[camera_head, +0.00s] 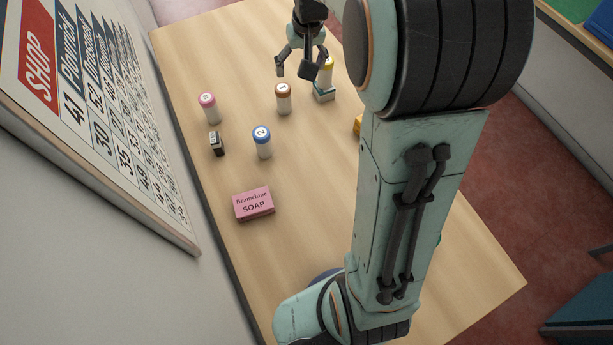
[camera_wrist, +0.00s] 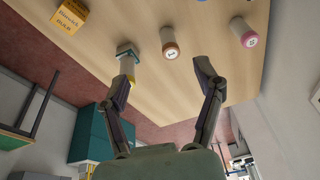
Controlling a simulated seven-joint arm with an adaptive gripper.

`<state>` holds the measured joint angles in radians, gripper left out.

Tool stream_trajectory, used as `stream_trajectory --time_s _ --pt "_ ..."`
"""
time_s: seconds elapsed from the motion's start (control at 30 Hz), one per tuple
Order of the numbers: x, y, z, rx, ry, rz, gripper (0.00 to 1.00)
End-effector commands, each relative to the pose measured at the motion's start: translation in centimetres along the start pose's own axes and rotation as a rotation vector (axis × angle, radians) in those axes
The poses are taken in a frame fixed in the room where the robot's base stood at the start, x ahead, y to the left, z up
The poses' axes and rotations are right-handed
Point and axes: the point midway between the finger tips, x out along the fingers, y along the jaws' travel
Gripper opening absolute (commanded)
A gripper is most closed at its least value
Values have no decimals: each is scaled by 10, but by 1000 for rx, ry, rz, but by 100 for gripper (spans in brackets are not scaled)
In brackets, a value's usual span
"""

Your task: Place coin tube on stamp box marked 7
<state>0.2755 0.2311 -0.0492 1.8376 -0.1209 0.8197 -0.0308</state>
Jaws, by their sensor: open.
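A white coin tube with a yellow cap (camera_head: 327,72) stands upright, apparently on top of a small teal-and-white stamp box (camera_head: 324,94). The wrist view also shows the tube (camera_wrist: 128,68) and the box (camera_wrist: 127,48); the tube's cap end is partly behind a finger there. I cannot read a number on this box. A small dark stamp box (camera_head: 217,144) lies at the left; its mark is unreadable. My gripper (camera_head: 294,70) is open and empty, just left of the yellow-capped tube in the head view. Its spread fingers also show in the wrist view (camera_wrist: 162,78).
Other tubes stand on the counter: pink-capped (camera_head: 209,108), brown-capped (camera_head: 283,98) and blue-capped (camera_head: 262,142). A pink soap box (camera_head: 254,204) lies nearer. A yellow box (camera_wrist: 70,15) is partly behind my arm in the head view. A calendar board (camera_head: 105,110) borders the left.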

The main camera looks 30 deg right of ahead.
Motion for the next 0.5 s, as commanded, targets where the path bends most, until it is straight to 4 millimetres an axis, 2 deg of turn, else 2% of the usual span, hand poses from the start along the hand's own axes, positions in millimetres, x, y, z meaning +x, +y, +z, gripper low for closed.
stream_trajectory --time_s 0.03,0.1,0.2,0.3,0.4,0.5 --pt "-22 -24 35 -45 -30 -19 67" --pt "-43 -46 87 -102 -86 -40 67" --pt "-59 -65 158 -178 -159 -57 67" --pt "-65 -71 213 -235 -217 -64 67" --pt "-65 -72 248 -271 -253 -65 67" --pt "-65 -71 264 -287 -271 -65 67"
